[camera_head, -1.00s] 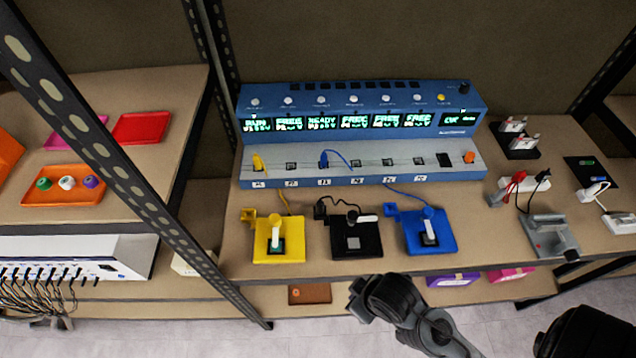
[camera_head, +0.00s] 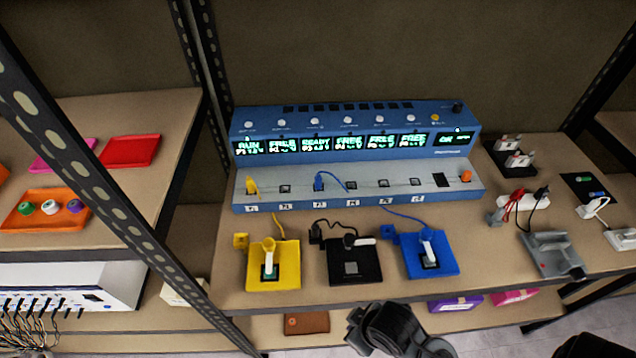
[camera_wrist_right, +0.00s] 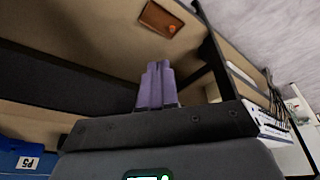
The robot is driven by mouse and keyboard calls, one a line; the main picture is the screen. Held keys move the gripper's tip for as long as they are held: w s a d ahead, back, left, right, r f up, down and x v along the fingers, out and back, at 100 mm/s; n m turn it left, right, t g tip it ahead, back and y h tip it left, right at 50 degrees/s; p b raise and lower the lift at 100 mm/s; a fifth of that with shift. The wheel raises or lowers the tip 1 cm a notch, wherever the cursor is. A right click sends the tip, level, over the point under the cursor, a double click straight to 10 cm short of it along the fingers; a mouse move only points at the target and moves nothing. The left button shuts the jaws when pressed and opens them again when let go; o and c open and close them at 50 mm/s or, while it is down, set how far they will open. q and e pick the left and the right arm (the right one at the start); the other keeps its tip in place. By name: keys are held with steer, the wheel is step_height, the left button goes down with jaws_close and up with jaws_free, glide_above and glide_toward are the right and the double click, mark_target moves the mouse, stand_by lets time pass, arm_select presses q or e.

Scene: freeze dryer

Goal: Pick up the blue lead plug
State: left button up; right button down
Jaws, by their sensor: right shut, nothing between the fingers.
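A blue plug (camera_head: 319,180) stands upright in the third port from the left on the blue console's front ledge. A thin blue lead arcs from it to the right and runs down behind the ledge. Another stretch of blue lead runs in front of the console to a small blue block (camera_head: 391,237) beside the blue pad (camera_head: 431,258). My right gripper arm enters at the bottom centre of the head view, below the shelf's front edge and well apart from the plug. In the right wrist view the right gripper's fingers (camera_wrist_right: 157,86) are together and empty. My left gripper is out of view.
A yellow pad (camera_head: 288,272) and a black pad (camera_head: 354,262) stand left of the blue pad. A yellow plug (camera_head: 251,185) and an orange knob (camera_head: 466,176) flank the ledge. A grey device (camera_head: 551,254) lies right. A perforated upright (camera_head: 150,240) crosses the left side.

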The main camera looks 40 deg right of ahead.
stand_by(0.3)
steer(key=c, duration=0.9)
jaws_free()
steer(key=shift+c, duration=0.2)
